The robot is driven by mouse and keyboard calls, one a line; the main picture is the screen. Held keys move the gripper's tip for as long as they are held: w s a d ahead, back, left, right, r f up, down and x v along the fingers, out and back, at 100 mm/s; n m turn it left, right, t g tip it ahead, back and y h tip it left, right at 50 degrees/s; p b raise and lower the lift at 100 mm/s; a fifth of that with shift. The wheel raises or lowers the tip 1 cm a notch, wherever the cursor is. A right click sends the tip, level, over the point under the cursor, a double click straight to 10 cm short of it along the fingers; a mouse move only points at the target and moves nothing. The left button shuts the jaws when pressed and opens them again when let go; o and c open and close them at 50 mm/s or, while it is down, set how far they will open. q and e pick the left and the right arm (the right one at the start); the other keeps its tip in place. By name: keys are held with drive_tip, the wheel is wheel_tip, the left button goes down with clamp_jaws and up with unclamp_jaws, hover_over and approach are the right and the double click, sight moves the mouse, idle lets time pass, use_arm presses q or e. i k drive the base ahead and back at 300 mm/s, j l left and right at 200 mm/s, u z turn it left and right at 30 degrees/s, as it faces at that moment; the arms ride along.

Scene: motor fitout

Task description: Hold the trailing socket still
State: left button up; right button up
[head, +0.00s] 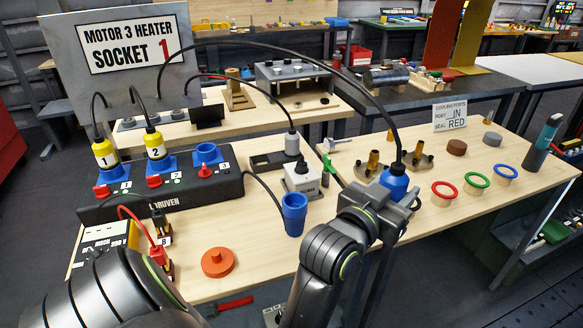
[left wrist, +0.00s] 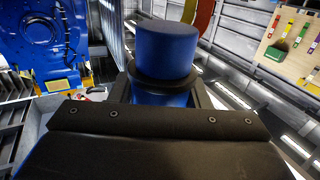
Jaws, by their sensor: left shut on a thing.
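My left gripper (head: 378,203) is shut on a blue connector (head: 395,184) over the right part of the bench. A black cable rises from its dark top and arches back to the left. In the left wrist view the connector (left wrist: 166,50) stands between the jaws, a blue cylinder with a dark collar; its lower part is hidden by the gripper. A second blue connector (head: 294,214), cup-like with its mouth up, stands on the bench left of the gripper, with a black cable behind it. I cannot tell which is the trailing socket. My right gripper is not in view.
A black socket block (head: 215,190) holds yellow-blue plugs 1 and 2, beside an empty blue socket (head: 207,153). A sign (head: 125,45) reads "Motor 3 heater socket 1". Red, green and blue rings (head: 477,180) lie right of the gripper. An orange disc (head: 218,262) lies in front.

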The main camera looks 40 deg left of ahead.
sight(294, 203)
drive_tip(key=u, duration=0.35)
drive_tip(key=k+j+u, duration=0.1)
drive_tip(key=u, duration=0.3)
drive_tip(key=j+u, duration=0.15)
drive_tip(key=u, duration=0.2)
drive_tip(key=i+l+u, duration=0.1)
drive_tip(key=l+u, duration=0.55)
drive_tip(key=l, duration=0.3)
drive_tip(key=l+u, duration=0.35)
drive_tip(key=l, duration=0.15)
